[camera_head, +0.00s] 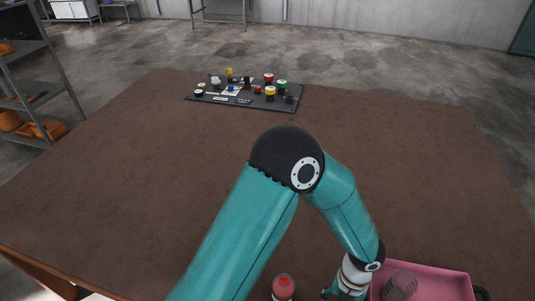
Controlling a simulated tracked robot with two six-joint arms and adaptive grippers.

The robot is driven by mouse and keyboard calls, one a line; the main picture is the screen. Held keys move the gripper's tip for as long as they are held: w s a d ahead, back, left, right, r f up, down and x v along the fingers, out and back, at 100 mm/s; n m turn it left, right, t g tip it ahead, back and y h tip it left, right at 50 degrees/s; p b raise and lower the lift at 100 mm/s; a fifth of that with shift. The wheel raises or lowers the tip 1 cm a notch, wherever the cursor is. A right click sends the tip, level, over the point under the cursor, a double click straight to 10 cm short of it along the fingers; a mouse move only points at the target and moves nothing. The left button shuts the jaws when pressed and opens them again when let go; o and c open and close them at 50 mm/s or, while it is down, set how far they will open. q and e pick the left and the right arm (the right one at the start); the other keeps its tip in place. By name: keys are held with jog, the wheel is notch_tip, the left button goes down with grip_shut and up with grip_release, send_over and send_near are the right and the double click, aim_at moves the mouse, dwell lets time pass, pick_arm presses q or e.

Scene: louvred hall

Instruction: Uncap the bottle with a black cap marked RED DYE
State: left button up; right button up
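A small red bottle-like item (283,289) stands at the bottom edge of the head view, on the near part of the brown table. Its lower part is cut off, and I see no black cap or readable label on it. One teal arm of mine, seemingly the left, rises from the bottom, bends at its elbow and comes down to the right. Its wrist is at the bottom edge, right of the red item. Its gripper is almost wholly cut off by the frame, so its fingers cannot be judged. My other gripper is not in view.
A pink tray (448,284) holding a dark roundish item (399,284) is at the bottom right, close to my wrist. A dark board (270,103) with several small coloured knobs lies at the table's far side. The brown table (430,160) is otherwise largely clear.

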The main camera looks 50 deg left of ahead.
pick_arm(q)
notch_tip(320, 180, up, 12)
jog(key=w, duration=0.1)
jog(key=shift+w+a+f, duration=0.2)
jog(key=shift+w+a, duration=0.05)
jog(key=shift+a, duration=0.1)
